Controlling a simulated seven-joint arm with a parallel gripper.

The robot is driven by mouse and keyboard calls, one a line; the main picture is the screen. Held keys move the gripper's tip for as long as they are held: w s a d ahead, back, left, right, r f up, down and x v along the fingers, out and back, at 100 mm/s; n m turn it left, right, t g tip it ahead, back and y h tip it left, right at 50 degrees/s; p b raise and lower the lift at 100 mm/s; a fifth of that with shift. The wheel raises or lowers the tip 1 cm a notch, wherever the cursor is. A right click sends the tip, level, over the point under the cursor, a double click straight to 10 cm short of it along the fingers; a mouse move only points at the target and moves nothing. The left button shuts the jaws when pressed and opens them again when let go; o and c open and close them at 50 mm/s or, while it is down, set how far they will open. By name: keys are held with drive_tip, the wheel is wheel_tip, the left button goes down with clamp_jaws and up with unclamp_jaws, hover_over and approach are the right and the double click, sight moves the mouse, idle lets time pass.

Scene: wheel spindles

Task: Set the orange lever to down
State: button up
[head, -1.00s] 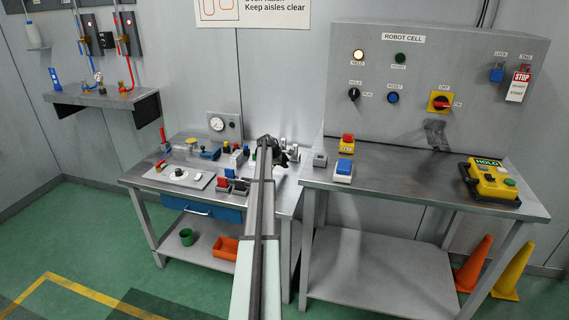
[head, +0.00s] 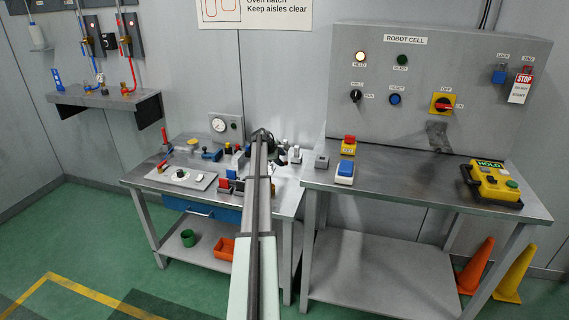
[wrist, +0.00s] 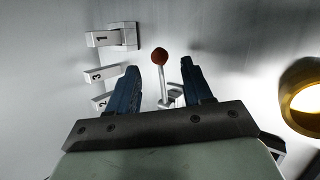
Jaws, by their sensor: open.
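In the wrist view, a lever with a dark red-orange ball knob (wrist: 159,55) on a thin pale rod stands out from a small metal base. My gripper (wrist: 160,68) is open, with one blue-black finger on each side of the lever. The knob lies between the fingertips, and a gap shows on both sides. In the head view my gripper (head: 265,139) is over the back right of the left bench, small and dark. I cannot make out the lever there; my arm covers part of that area.
Pale blocks marked 1 (wrist: 101,38), 3 (wrist: 97,75) and 2 (wrist: 101,102) are left of the fingers. A brass-coloured round thing (wrist: 289,82) with a bright face is at the right. A gauge (head: 219,125) stands behind the left bench (head: 150,180). The right bench (head: 415,190) has clear middle space.

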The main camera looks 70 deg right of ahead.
drive_tip(key=v, duration=0.7)
drive_tip(key=shift+a, duration=0.15)
drive_tip(key=shift+w+r, duration=0.1)
